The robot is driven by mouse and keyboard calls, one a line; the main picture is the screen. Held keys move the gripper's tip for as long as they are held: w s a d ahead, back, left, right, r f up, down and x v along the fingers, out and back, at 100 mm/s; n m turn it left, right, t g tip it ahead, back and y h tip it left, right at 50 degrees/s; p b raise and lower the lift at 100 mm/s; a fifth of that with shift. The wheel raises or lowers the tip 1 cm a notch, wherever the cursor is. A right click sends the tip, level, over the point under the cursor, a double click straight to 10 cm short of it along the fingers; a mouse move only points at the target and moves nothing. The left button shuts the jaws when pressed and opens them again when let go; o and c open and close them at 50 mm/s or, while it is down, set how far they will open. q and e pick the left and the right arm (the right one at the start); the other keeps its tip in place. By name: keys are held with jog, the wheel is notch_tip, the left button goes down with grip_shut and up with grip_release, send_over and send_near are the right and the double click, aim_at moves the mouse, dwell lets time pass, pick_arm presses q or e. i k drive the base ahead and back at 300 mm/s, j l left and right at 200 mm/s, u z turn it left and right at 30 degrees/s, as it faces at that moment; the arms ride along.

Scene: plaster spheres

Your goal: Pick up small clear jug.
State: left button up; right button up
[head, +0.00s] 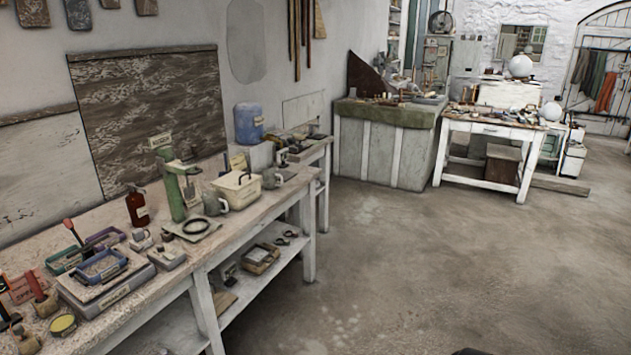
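I cannot make out a small clear jug for certain. On the long workbench (250,222) at left, a small greyish jug or mug (214,204) stands beside a green upright stand (174,190). A similar greyish vessel (271,179) stands farther back, beside a cream box (237,187) with a dark handle. Whether either is clear is too small to tell. Neither of my grippers shows; only a dark shape, too cut off to identify, sits at the bottom edge right of centre.
A green-topped counter (388,113) and white table (492,127) stand at the back. The concrete floor (430,260) is open.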

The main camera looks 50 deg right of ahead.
aim_at(269, 175)
jog(key=z, duration=1.3)
